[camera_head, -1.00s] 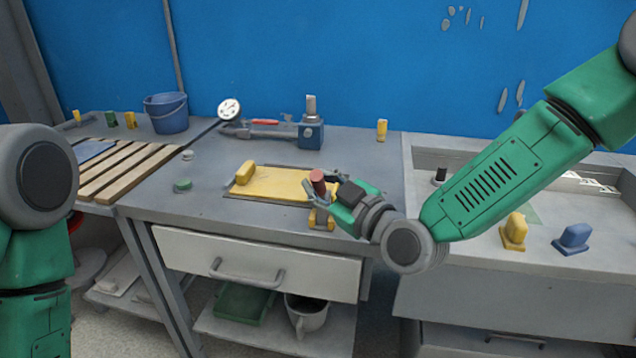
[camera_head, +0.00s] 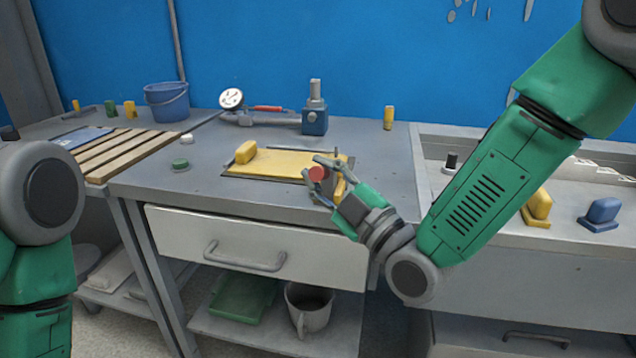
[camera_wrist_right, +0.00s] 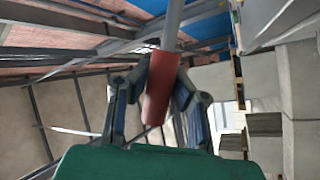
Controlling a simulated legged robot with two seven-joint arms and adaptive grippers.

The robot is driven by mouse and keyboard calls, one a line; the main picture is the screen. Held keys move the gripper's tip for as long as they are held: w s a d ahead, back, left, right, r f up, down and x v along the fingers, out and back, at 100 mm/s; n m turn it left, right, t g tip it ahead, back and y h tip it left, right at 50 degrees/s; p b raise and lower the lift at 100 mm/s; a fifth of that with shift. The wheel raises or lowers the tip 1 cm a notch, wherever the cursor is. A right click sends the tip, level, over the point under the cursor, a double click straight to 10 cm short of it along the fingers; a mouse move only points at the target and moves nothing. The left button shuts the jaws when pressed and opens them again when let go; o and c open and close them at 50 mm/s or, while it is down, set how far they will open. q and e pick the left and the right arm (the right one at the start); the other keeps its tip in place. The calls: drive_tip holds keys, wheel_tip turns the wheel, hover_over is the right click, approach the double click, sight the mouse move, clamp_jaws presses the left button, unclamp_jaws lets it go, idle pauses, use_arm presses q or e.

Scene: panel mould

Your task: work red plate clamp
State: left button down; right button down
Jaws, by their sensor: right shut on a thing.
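The red handle (camera_head: 318,173) of the clamp is at the right front corner of the yellow plate (camera_head: 285,165) on the workbench. Its round end faces the head camera, so the lever is tilted toward the front. In the wrist view the red grip (camera_wrist_right: 158,88) sits on a grey rod between my fingers. My right gripper (camera_head: 322,170) is shut on this handle, with a finger on each side. The clamp's base is mostly hidden behind the gripper. My left arm shows at the left edge, but its gripper is out of view.
A yellow block (camera_head: 245,152) stands on the plate's left end. A blue device (camera_head: 315,120), a dial gauge (camera_head: 231,99) and a blue bucket (camera_head: 166,106) stand behind. A green knob (camera_head: 180,164) is to the left. Yellow (camera_head: 537,207) and blue (camera_head: 602,213) blocks are at right.

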drive_tip(key=shift+s+f+n+y+b, duration=0.15)
drive_tip(key=shift+f+n+y+b, duration=0.25)
drive_tip(key=shift+f+n+b, duration=0.2)
drive_tip(key=c, duration=1.4)
unclamp_jaws()
drive_tip(key=shift+r, duration=0.1)
drive_tip(key=shift+o, duration=0.2)
drive_tip(key=shift+d, duration=0.15)
drive_tip(key=shift+s, duration=0.1)
drive_tip(key=v, duration=1.2)
